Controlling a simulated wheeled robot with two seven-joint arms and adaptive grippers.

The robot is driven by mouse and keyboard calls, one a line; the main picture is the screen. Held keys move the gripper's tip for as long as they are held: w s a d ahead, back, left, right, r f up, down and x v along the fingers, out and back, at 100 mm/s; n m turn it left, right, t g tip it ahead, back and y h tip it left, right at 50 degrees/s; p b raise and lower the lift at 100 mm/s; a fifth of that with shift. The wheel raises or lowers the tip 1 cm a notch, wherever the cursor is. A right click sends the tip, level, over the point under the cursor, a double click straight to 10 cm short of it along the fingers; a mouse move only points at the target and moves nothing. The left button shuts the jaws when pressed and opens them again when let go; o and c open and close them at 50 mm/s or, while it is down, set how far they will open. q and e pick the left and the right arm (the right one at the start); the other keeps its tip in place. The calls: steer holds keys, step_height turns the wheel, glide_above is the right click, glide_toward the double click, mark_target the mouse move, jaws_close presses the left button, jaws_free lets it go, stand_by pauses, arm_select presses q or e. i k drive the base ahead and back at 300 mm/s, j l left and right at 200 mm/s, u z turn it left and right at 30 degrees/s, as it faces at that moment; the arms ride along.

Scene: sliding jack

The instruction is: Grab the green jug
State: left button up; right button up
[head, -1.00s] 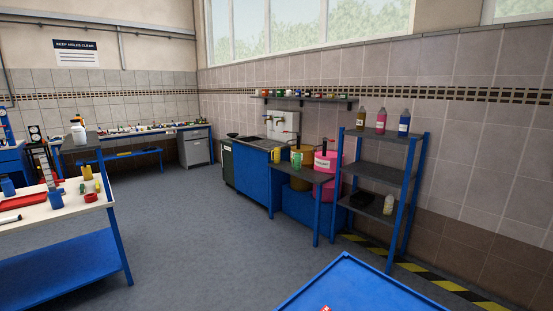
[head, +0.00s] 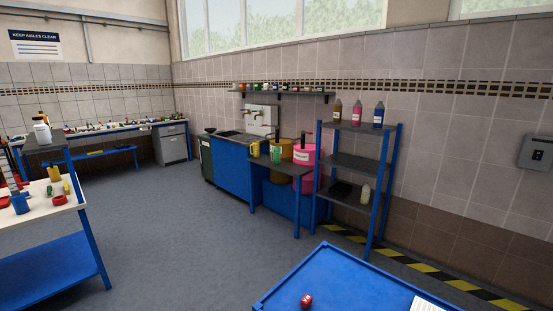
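A small green jug (head: 276,154) stands on a dark-topped side table (head: 284,166) by the right-hand wall. A yellow jug (head: 255,149) stands just left of it on the same table. Large brown and pink containers (head: 304,153) stand behind the table. The green jug is small in the view, and I cannot make out its handle. Neither of my grippers shows in the head view.
A blue cart top (head: 345,285) with a red object (head: 306,301) is close in front. A blue shelf rack (head: 358,161) with bottles stands right of the side table. A white workbench (head: 45,208) is at left. Open floor (head: 185,225) lies between.

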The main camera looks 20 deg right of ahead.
mark_target(276, 150)
steer(key=i+j+u, duration=0.3)
steer(key=i+j, duration=0.3)
steer(key=i+j+u, duration=0.3)
steer(key=i+j, duration=0.2)
steer(key=i, duration=0.2)
steer(key=i+z, duration=0.1)
steer(key=i, duration=0.3)
steer(key=i+j, duration=0.15)
steer(key=i, duration=0.2)
steer(key=i+z, duration=0.85)
steer(key=i+l+z, duration=0.1)
steer(key=i+z, duration=0.2)
steer(key=z, duration=0.15)
steer(key=i+z, duration=0.3)
steer(key=z, duration=0.15)
steer(key=i+z, duration=0.75)
steer(key=i, duration=0.85)
steer(key=l+z, duration=0.05)
steer(key=l, duration=0.05)
